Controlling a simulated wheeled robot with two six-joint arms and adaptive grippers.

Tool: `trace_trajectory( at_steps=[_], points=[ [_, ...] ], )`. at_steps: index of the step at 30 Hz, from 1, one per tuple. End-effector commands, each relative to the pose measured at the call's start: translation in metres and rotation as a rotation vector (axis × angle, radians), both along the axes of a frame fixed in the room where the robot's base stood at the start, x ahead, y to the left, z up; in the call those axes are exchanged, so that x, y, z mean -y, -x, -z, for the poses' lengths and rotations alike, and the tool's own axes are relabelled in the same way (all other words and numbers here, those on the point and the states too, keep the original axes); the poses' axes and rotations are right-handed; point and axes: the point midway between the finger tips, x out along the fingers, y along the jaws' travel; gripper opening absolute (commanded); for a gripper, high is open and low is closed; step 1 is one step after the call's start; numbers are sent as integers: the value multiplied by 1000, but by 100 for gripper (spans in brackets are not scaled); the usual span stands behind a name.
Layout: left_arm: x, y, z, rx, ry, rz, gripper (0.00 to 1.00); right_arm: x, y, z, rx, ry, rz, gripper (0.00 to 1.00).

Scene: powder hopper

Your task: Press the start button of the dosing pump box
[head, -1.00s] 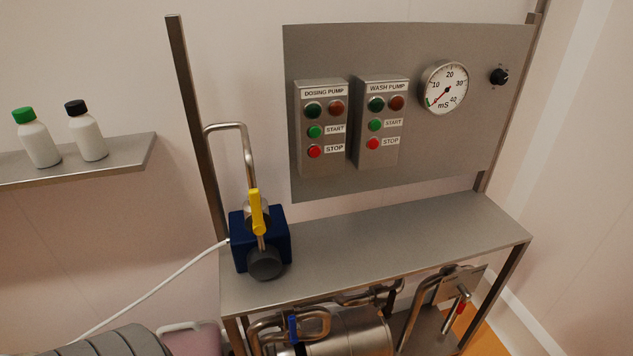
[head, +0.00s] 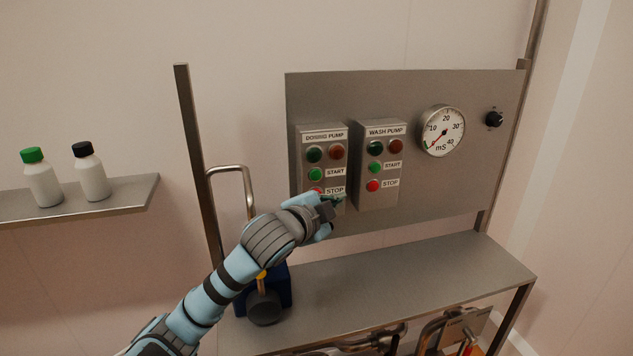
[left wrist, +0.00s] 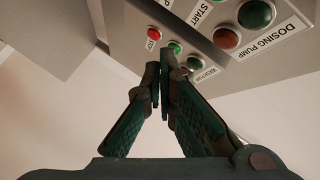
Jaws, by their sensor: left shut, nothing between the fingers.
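The grey dosing pump box (head: 299,160) is on the upright panel, left of the wash pump box. Its green start button (head: 315,174) shows beside the START label, below two lamps. The red stop button (head: 316,188) is partly hidden by my left gripper (head: 332,202), which is in front of the box's lower part. The fingers are shut and empty. I cannot tell whether they touch the box. My right gripper is out of view.
The wash pump box (head: 363,180) is close on the right, with a gauge (head: 443,131) and black knob (head: 494,119) further right. Below is a mostly bare steel shelf (head: 430,265). A blue pump (head: 283,290) and bent pipe (head: 250,190) are near my left arm.

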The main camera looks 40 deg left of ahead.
Motion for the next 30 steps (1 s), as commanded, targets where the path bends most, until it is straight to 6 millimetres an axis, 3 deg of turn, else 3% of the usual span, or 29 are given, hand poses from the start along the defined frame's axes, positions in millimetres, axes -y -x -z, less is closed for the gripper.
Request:
trace_trajectory(
  at_steps=[14, 27, 30],
  points=[
    [-5, -4, -4, 8, -9, -1, 0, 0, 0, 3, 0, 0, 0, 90],
    [-53, -36, -3, 9, -5, -2, 0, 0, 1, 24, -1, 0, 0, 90],
    [-62, -43, -6, 6, -6, -1, 0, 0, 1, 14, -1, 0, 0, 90]
  ],
)
